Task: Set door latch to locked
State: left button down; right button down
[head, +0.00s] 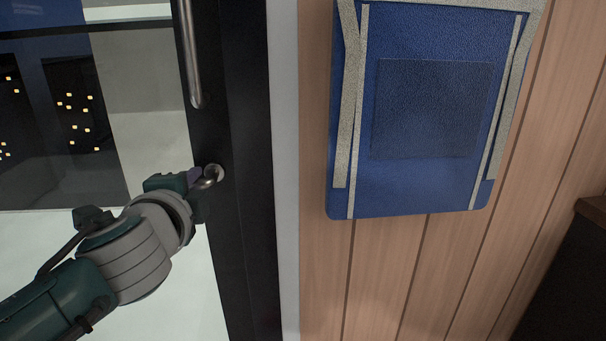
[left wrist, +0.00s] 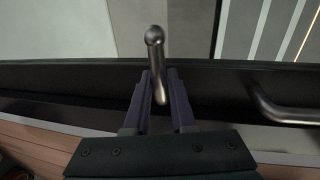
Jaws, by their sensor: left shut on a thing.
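The door latch (head: 212,173) is a small metal lever on the black door frame (head: 245,200), below the long handle. My left gripper (head: 203,182) is at the latch, with its fingers around the lever. In the left wrist view the latch (left wrist: 155,50) shows as a rounded knob with a short lever reaching down between the two purple fingers of the left gripper (left wrist: 160,92). The gripper is shut on the lever. The far side of the latch is partly hidden by the fingers in the head view. My right gripper is not in view.
A long metal door handle (head: 190,55) runs above the latch, and it also shows in the left wrist view (left wrist: 285,113). A blue panel with grey straps (head: 430,185) hangs on the wood-plank wall (head: 390,270) to the right.

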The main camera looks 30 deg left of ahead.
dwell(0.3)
pick_arm(q)
jog(key=c, duration=1)
grip_release()
jog(key=p+v, duration=0.1)
jog(key=v, duration=0.9)
jog(key=shift+r+p, duration=0.1)
jog(key=shift+p, duration=0.2)
